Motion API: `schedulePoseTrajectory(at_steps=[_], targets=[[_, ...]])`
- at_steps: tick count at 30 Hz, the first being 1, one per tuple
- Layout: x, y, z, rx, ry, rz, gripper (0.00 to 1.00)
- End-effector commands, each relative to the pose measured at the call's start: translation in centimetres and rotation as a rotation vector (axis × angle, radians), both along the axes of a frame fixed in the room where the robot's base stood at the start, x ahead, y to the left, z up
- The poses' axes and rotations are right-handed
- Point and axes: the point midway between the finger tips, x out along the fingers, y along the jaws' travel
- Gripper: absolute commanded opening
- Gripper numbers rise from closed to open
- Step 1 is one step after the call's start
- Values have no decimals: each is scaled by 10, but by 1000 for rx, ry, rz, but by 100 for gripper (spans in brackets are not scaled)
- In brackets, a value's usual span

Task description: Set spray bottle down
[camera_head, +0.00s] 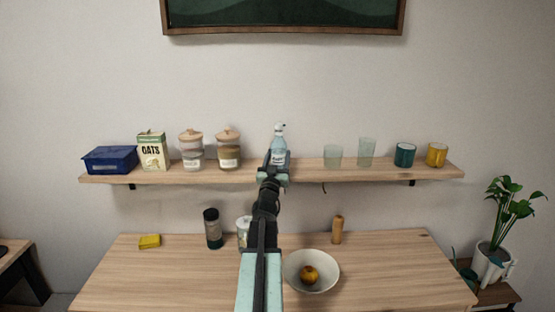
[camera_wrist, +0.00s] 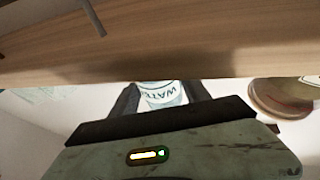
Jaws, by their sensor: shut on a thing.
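The spray bottle (camera_head: 279,146) is pale blue and clear with a white spray head and looks upright at the wall shelf. My gripper (camera_head: 275,168) reaches up to the shelf's front and is shut on the bottle's lower part. In the wrist view the bottle's lettered label (camera_wrist: 163,94) shows between the two dark fingers. The wooden shelf (camera_head: 305,170) runs along the wall, and its front edge (camera_wrist: 160,66) crosses the wrist view. My gripper hides the bottle's base, so I cannot tell whether it touches the shelf.
Left of the bottle are a lidded jar (camera_head: 228,150), another jar (camera_head: 191,151), an oats box (camera_head: 153,151) and a blue bin (camera_head: 110,159). Below is a table (camera_head: 160,285) with a bowl (camera_head: 326,283).

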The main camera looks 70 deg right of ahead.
Motion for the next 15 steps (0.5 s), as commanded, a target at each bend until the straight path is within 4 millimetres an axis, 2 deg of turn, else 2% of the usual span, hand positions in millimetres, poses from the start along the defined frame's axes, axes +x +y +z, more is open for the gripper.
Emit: schedulePoseTrajectory(at_steps=[4,5,6,7,15], targets=[[0,0,-6,-1,0,0,0],[0,0,-5,0,0,0,63],[0,0,-5,0,0,1,74],[1,0,-4,0,0,1,76],[1,0,-4,0,0,1,76]])
